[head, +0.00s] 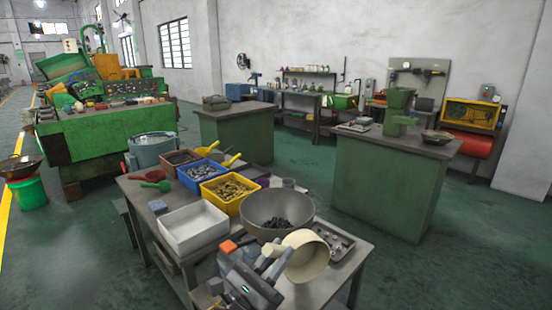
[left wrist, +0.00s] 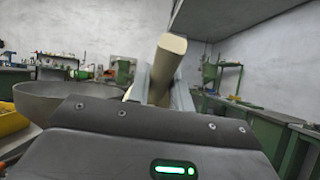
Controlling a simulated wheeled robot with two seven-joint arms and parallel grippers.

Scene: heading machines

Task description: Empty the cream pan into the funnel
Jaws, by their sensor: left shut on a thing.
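The cream pan (head: 306,262) is held off the table at its front right, steeply tilted, and I cannot make out any contents. My left gripper (head: 268,262) is shut on its handle. In the left wrist view the cream handle (left wrist: 171,50) stands between the fingers (left wrist: 160,84). My right gripper is not in view.
A large grey bowl (head: 252,208) with dark pieces sits just behind the pan. A metal tray (head: 343,242) lies to its right. A white bin (head: 193,240), blue bin (head: 190,183) and yellow bin (head: 220,199) fill the table's left. Open floor separates table and right cabinet (head: 372,185).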

